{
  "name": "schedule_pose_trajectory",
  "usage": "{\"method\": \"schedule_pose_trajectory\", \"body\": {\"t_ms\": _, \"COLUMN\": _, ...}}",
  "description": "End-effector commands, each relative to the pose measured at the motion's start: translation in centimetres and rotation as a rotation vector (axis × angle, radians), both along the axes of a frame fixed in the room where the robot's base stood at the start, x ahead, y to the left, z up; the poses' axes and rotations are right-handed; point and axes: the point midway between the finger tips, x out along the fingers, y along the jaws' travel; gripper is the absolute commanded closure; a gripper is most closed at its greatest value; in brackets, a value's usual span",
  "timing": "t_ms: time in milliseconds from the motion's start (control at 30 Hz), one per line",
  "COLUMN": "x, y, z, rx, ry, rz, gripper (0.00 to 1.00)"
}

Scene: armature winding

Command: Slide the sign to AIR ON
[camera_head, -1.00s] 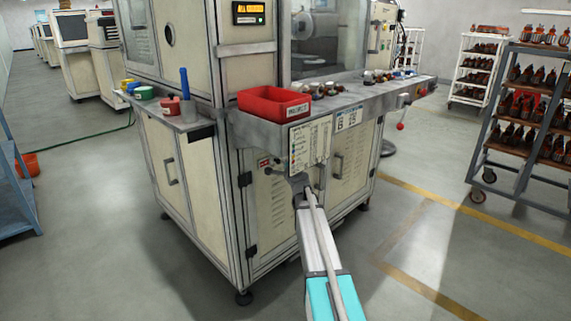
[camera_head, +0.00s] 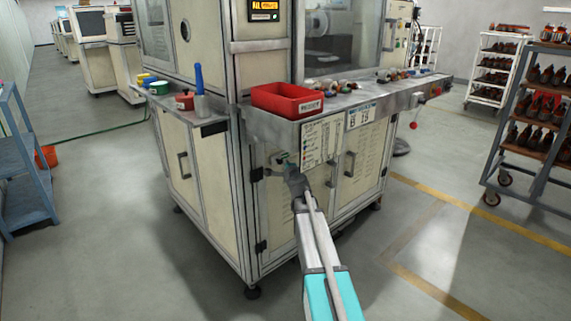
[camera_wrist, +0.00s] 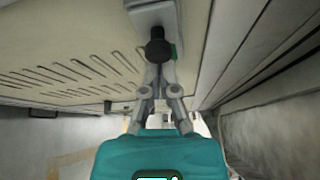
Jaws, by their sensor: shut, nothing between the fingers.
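The sliding sign (camera_head: 281,159) is a small plate on the machine's front door, left of the printed chart. Green shows on it in the head view; its lettering is too small to read. In the wrist view a grey plate (camera_wrist: 150,12) carries a round black knob (camera_wrist: 158,48), with a green patch (camera_wrist: 174,50) just right of it. My gripper (camera_head: 287,168) is at the sign and partly covers it. In the wrist view my gripper (camera_wrist: 158,66) is shut and empty, its fingertips at the knob. I cannot tell whether they touch it.
A red bin (camera_head: 287,100) sits on the machine's ledge above the sign. A door handle (camera_head: 349,165) is to the right, and a printed chart (camera_head: 321,140) hangs beside the sign. The floor in front is clear. A shelf rack (camera_head: 535,130) stands at the right.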

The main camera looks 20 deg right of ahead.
Motion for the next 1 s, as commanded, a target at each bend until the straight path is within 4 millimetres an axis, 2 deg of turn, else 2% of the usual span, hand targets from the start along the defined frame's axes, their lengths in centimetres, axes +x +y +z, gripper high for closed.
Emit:
{"method": "schedule_pose_trajectory", "body": {"t_ms": 633, "x": -0.4, "y": -1.6, "z": -0.1, "rx": 0.001, "ry": 0.001, "rz": -0.015, "gripper": 1.00}}
{"method": "schedule_pose_trajectory", "body": {"t_ms": 767, "x": -0.2, "y": -2.5, "z": -0.3, "rx": -0.001, "ry": 0.000, "rz": -0.014, "gripper": 1.00}}
{"method": "schedule_pose_trajectory", "body": {"t_ms": 967, "x": 0.2, "y": -5.0, "z": -0.8, "rx": 0.001, "ry": 0.000, "rz": -0.013, "gripper": 1.00}}
{"method": "schedule_pose_trajectory", "body": {"t_ms": 1000, "x": -1.0, "y": -4.5, "z": -0.6, "rx": -0.001, "ry": 0.000, "rz": -0.012, "gripper": 1.00}}
